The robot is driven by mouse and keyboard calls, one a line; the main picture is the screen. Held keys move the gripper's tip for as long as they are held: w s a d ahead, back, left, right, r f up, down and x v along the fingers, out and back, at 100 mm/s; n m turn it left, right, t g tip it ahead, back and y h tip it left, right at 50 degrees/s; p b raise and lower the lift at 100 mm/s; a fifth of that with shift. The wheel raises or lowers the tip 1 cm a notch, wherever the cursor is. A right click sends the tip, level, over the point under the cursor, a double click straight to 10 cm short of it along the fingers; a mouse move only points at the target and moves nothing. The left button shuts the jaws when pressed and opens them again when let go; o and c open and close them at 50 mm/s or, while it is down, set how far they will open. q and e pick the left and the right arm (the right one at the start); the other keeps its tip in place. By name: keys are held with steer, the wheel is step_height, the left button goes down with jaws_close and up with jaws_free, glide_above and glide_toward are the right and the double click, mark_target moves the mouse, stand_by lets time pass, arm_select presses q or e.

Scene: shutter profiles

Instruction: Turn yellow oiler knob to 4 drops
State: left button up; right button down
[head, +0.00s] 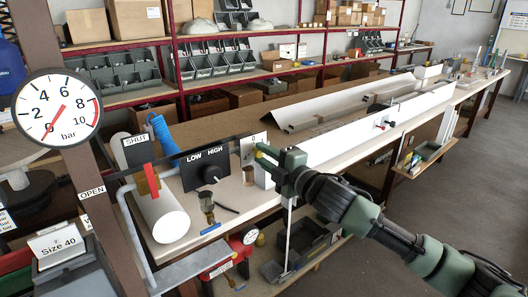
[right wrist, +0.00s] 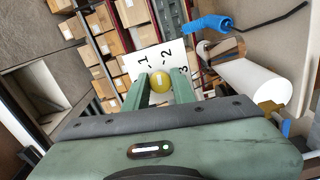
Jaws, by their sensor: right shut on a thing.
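The yellow oiler knob (right wrist: 161,82) sits between the green fingers of my right gripper (right wrist: 162,88) in the right wrist view. The gripper is shut on it. A white scale plate (right wrist: 146,61) with the numbers 1, 2 and 3 is behind the knob; the knob's pointer mark cannot be made out. In the head view my right gripper (head: 266,154) reaches in from the right to the white plate (head: 252,146), where a 0 shows, and hides most of the knob. My left gripper is not in view.
Left of the plate are a black LOW/HIGH box (head: 206,168), a red valve lever (head: 152,180), a white cylinder (head: 165,217) and a blue coiled hose (head: 160,135). A pressure gauge (head: 57,108) stands at the left. A long workbench runs behind my right arm.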

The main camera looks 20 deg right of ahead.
steer(key=m+p, duration=0.1)
steer(key=m, duration=0.2)
steer(key=shift+m, duration=0.4)
steer(key=m+p, duration=0.1)
steer(key=m, duration=0.2)
steer(key=shift+m+p, duration=0.3)
steer(key=shift+p, duration=0.05)
steer(key=m+p, duration=0.1)
steer(key=m, duration=0.2)
steer(key=shift+a+f+m, duration=0.1)
steer(key=shift+m, duration=0.2)
steer(key=m+p, duration=0.2)
steer(key=m, duration=0.2)
steer(key=shift+m, duration=0.3)
steer(key=m+p, duration=0.3)
steer(key=m, duration=0.3)
steer(key=shift+s+a, duration=0.1)
steer(key=m+p, duration=0.1)
steer(key=m, duration=0.2)
steer(key=shift+m, duration=0.4)
steer(key=shift+m+p, duration=0.7)
steer(key=shift+m, duration=0.8)
